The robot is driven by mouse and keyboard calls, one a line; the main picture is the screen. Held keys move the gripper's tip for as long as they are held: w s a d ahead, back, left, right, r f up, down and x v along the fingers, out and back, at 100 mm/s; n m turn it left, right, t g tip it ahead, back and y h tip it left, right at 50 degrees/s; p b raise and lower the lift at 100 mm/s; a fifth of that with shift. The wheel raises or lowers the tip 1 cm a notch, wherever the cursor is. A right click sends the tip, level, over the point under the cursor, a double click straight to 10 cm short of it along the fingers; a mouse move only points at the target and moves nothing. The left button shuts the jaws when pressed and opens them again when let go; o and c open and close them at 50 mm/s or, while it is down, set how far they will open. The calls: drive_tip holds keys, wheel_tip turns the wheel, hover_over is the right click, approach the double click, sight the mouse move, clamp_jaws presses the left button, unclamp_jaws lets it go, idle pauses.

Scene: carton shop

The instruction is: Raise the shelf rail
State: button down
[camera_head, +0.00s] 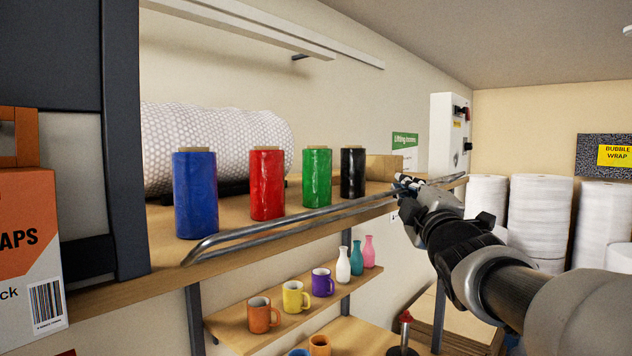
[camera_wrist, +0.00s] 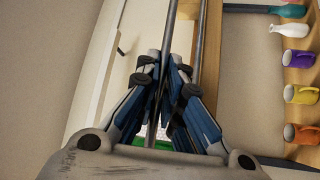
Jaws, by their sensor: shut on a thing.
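The shelf rail (camera_head: 300,217) is a grey metal bar running along the front edge of the wooden shelf (camera_head: 165,218), bent round at its left end. It passes low in front of the film rolls, near board level. My gripper (camera_head: 407,184) is at the rail's right part, shut on it. In the wrist view the rail (camera_wrist: 170,28) runs between the two closed fingers of my gripper (camera_wrist: 167,75). A second parallel bar (camera_wrist: 198,45) shows just right of the fingers there. The exact finger contact is partly hidden in the head view.
Blue (camera_head: 195,195), red (camera_head: 267,185), green (camera_head: 317,178) and black (camera_head: 353,173) film rolls stand close behind the rail. A bubble wrap roll (camera_head: 215,140) lies behind them. Mugs (camera_head: 296,297) and small vases (camera_head: 343,265) stand on a lower shelf. An orange box (camera_head: 30,245) is at left.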

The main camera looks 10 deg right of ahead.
drive_tip(key=n+g+p, duration=0.1)
drive_tip(key=p, duration=0.1)
drive_tip(key=r+n+g+p, duration=0.1)
drive_tip(key=p, duration=0.1)
drive_tip(key=shift+w+a+r+y, duration=0.2)
drive_tip(key=shift+w+a+y, duration=0.1)
drive_tip(key=shift+w+y, duration=0.1)
drive_tip(key=shift+f, duration=0.1)
drive_tip(key=c, duration=1.7)
unclamp_jaws()
